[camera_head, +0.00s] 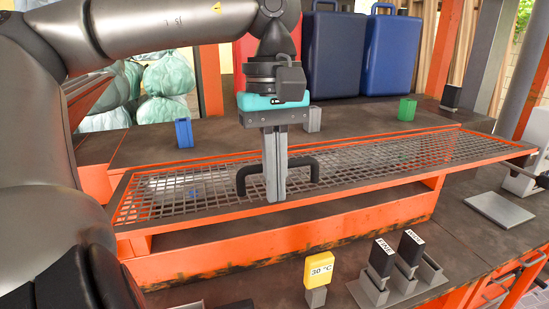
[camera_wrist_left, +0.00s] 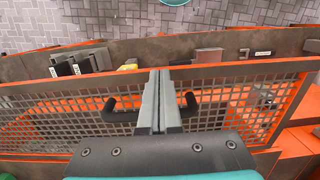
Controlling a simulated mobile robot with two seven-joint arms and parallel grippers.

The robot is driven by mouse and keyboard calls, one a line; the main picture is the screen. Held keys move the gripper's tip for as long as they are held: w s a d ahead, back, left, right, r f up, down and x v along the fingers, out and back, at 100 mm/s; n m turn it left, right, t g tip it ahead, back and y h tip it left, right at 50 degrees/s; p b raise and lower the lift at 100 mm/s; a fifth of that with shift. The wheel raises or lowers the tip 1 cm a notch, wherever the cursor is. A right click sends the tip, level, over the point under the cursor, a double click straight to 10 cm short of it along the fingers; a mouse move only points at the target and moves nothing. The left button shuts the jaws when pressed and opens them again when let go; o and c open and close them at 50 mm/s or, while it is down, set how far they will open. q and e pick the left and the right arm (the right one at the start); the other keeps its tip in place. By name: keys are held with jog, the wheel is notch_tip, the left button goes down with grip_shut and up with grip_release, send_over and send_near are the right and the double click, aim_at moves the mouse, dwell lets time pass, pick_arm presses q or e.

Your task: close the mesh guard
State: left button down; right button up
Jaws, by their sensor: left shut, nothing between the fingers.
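The mesh guard (camera_head: 215,198) is a long metal grid in an orange frame, lying nearly flat across the orange housing (camera_head: 300,237). It also spans the left wrist view (camera_wrist_left: 238,103). Its black handle (camera_head: 242,180) sticks up from the mesh near the middle; both bent ends show in the left wrist view (camera_wrist_left: 110,112). My left gripper (camera_head: 275,198) points down with its fingers shut and empty, between the handle's two ends. The fingers hide the middle of the handle. I cannot tell whether they touch the handle or mesh. My right gripper is out of view.
In front stand a yellow-topped block marked 30 °C (camera_head: 319,270) and two black labelled switches (camera_head: 382,257). A grey plate (camera_head: 499,209) lies at the right. Behind the guard are a blue block (camera_head: 184,133), a green block (camera_head: 407,109) and blue cases (camera_head: 335,55).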

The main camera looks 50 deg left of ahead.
pick_arm(q)
jog(key=shift+f, duration=0.25)
